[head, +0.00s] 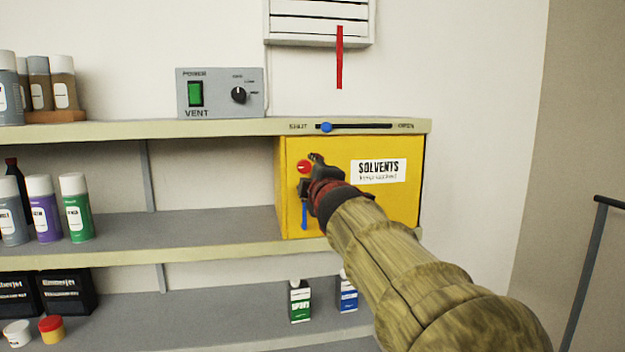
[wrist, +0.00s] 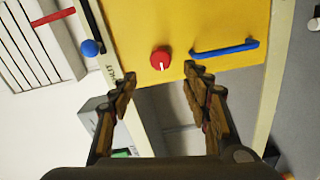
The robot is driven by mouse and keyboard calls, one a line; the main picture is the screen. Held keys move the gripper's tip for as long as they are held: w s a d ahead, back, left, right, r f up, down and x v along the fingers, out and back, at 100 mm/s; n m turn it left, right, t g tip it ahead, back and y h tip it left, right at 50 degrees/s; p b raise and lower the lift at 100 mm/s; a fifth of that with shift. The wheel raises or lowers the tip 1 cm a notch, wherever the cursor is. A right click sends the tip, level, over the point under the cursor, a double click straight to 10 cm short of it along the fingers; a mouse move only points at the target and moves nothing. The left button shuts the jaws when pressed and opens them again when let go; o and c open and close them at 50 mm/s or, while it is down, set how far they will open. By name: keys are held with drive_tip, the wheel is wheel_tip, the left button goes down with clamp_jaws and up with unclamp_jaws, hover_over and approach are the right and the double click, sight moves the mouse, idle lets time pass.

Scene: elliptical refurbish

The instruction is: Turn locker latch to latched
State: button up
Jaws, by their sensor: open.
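The yellow solvents locker (head: 350,213) stands on the shelf with its door flush. Its latch is a round red knob (head: 303,166) on the left part of the door, partly behind my gripper in the head view. In the wrist view the red knob (wrist: 160,60) shows a short white line pointing toward my gripper. A blue bar handle (head: 304,216) is below the knob; it also shows in the wrist view (wrist: 225,48). My gripper (head: 309,174) is open and empty in front of the knob. In the wrist view its fingertips (wrist: 160,74) are spread either side of the knob; contact is unclear.
A shelf edge with a blue slider (head: 327,127) near its SHUT end runs just above the locker. The vent box (head: 220,93) stands on top. Spray cans (head: 75,208) are far left, small bottles (head: 300,302) below.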

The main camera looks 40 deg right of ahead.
drive_tip(key=shift+v, duration=1.95)
drive_tip(key=shift+f, duration=0.1)
drive_tip(key=s+f+m+g+b, duration=0.1)
drive_tip(key=s+f+m+g, duration=0.35)
drive_tip(key=f, duration=0.55)
drive_tip(key=s+f+m+g, duration=0.3)
drive_tip(key=s+f+m, duration=0.15)
drive_tip(key=f, duration=0.55)
drive_tip(key=s+a+f+y+b, duration=0.2)
drive_tip(key=s+a+f+y, duration=0.1)
drive_tip(key=a+f, duration=0.5)
drive_tip(key=s+a+f+g+y+b, duration=0.1)
drive_tip(key=s+a+f+y+b, duration=0.2)
drive_tip(key=a+f, duration=0.6)
drive_tip(key=s+a+f+g+y+b, duration=0.1)
drive_tip(key=s+a+f+y+b, duration=0.1)
drive_tip(key=s+a+f, duration=0.3)
drive_tip(key=a+f+y, duration=0.1)
drive_tip(key=a+f, duration=0.3)
drive_tip(key=a, duration=0.4)
drive_tip(key=shift+s+a+m+b, duration=0.25)
drive_tip(key=shift+s+m+b, duration=0.05)
drive_tip(key=shift+s, duration=0.05)
